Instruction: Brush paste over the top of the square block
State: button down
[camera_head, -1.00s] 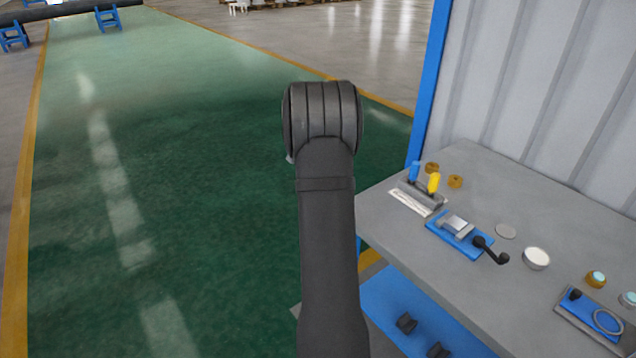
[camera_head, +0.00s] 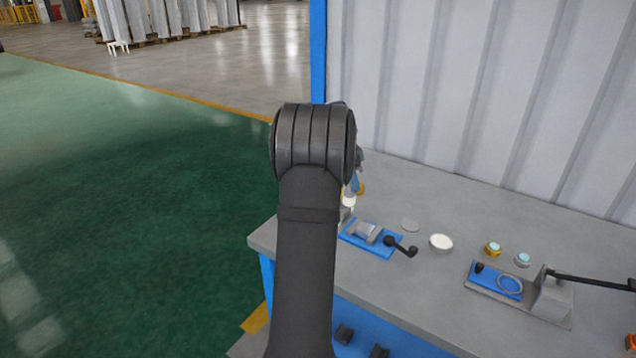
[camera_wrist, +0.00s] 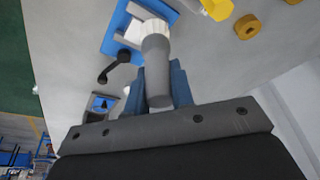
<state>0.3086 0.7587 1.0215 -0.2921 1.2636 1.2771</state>
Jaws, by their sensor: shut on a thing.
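My gripper (camera_wrist: 158,76) has blue fingers and is shut on a brush (camera_wrist: 157,58) with a grey handle and pale bristles. In the wrist view the bristles lie across the picture of the blue vise (camera_wrist: 118,32); I cannot tell whether they touch anything. In the head view my arm hides most of the gripper, and a pale tip shows just right of the arm. The grey square block (camera_head: 367,231) sits in the blue vise (camera_head: 384,250), which has a black crank. A round tub with a white top (camera_head: 441,243) stands right of the vise.
A grey disc (camera_head: 410,226) lies behind the vise. Brass and pale-topped pieces (camera_head: 493,249) stand to the right, with a second blue fixture (camera_head: 497,281) in front of them. A yellow-handled item (camera_wrist: 216,8) and brass rounds (camera_wrist: 247,27) lie near the gripper. A corrugated wall (camera_head: 430,90) closes the back.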

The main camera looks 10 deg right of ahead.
jog(key=shift+m, duration=0.4)
jog(key=x, duration=0.5)
jog(key=s+x, duration=0.1)
jog(key=x, duration=0.1)
jog(key=shift+a+f, duration=0.15)
jog(key=shift+f, duration=0.15)
jog(key=shift+s+d+r, duration=0.2)
jog(key=shift+s+d, duration=0.4)
jog(key=shift+s, duration=0.05)
jog(key=shift+s+d+f, duration=0.1)
jog(key=shift+s+d, duration=1.45)
jog(key=shift+w+a, duration=1.95)
jog(key=shift+w, duration=0.05)
jog(key=shift+s+d, duration=2)
jog(key=shift+w+a, duration=2.25)
jog(key=shift+a, duration=0.05)
notch_tip(320, 180, up, 8)
jog(key=shift+f, duration=0.2)
